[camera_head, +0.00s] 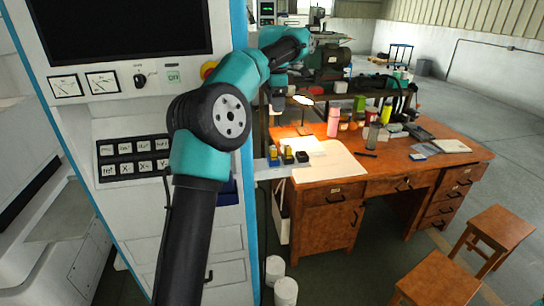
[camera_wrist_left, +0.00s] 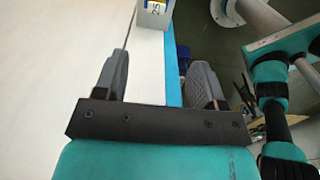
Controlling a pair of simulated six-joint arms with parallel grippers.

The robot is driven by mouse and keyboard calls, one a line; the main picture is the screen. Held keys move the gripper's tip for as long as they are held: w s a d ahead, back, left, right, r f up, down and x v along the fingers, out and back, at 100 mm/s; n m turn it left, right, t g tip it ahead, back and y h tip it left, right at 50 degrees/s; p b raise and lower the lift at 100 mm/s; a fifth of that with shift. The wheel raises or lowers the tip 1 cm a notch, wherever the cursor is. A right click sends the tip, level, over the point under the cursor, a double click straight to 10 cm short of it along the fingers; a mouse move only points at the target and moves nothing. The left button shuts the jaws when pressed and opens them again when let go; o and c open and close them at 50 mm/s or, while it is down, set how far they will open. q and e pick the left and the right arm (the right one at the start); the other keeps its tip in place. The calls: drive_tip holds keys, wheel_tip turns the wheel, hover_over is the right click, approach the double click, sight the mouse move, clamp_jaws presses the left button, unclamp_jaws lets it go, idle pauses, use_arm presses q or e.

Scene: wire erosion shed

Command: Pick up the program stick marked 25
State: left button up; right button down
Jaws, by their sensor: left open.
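My right gripper is not in view.
The white machine with a blue edge (camera_head: 240,100) stands close on the left. A wooden desk (camera_head: 330,195) holds a pink bottle (camera_head: 333,122), a lamp and clutter. Two stools (camera_head: 500,232) stand at the right. White tubs (camera_head: 286,292) are on the floor.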

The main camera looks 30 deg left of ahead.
use_arm(q)
approach(274, 147)
drive_tip(key=f, duration=0.5)
drive_tip(key=shift+s+d+f, duration=0.15)
drive_tip(key=shift+d, duration=0.15)
drive_tip(key=shift+a+f, duration=0.2)
drive_tip(key=shift+f, duration=2.35)
drive_tip(key=c, duration=1)
